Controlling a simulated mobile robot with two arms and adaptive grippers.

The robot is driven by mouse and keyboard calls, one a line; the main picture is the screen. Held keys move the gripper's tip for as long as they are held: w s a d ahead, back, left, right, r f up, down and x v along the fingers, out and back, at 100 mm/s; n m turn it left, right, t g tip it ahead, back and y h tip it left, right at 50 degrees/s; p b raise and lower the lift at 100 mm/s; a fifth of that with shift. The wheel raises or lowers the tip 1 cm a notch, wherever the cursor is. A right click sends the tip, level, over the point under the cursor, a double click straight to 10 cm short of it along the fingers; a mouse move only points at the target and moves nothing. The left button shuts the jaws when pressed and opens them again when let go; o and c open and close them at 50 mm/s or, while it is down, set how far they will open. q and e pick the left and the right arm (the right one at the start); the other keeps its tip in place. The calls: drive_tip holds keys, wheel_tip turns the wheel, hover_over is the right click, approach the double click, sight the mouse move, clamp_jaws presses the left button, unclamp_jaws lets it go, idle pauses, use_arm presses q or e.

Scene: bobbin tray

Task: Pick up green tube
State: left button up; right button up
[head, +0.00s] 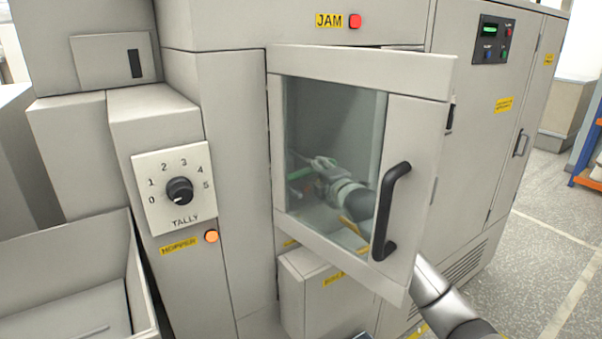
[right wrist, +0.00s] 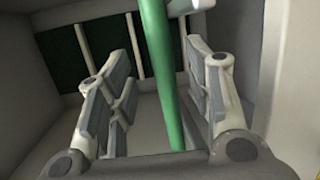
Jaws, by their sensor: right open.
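The green tube (right wrist: 165,75) runs upright through the right wrist view, between the two fingers of my right gripper (right wrist: 155,88). The fingers stand apart, with gaps to the tube on both sides. In the head view my right gripper (head: 320,168) is inside the machine's compartment, seen through the window of the open door. A short green piece of the tube (head: 299,174) shows beside the fingers there; the rest of it is hidden or blurred by the glass. My left gripper is in neither view.
The compartment door (head: 420,145), with a black handle (head: 388,212), hangs open in front of my right arm. A pale bar (right wrist: 188,7) crosses near the tube's top. A tally dial (head: 179,190) and an open hopper bin (head: 70,285) are at left.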

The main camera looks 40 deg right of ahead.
drive_tip(key=shift+p+x, duration=0.6)
drive_tip(key=shift+x, duration=1.55)
drive_tip(key=shift+f, duration=0.15)
clamp_jaws()
